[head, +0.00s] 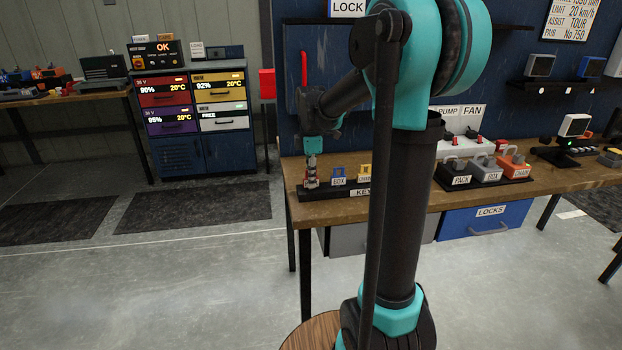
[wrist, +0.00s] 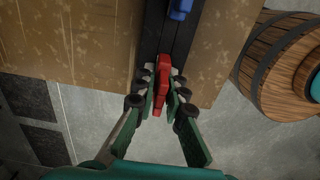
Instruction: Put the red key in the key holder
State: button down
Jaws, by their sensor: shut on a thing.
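The red key (wrist: 162,78) sits between the fingertips of my gripper (wrist: 161,98), which is shut on it. In the head view my gripper (head: 311,182) points straight down at the left end of the black key holder (head: 335,194), near the table's front left corner. The key holder also shows in the wrist view as a dark strip (wrist: 178,45) running up from the red key. The red key is over or in the holder's end; I cannot tell whether it touches the bottom. The fingers hide part of it.
A blue key (head: 339,175) and a yellow key (head: 364,171) stand along the holder to the right. Padlocks (head: 488,172) stand farther right on the wooden workbench (head: 435,205). A wooden barrel-like stool (wrist: 275,65) shows in the wrist view.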

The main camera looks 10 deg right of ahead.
jog(key=c, duration=1.6)
grip_release()
jog(key=shift+f, duration=0.1)
notch_tip(320, 180, up, 12)
jog(key=shift+r, duration=0.15)
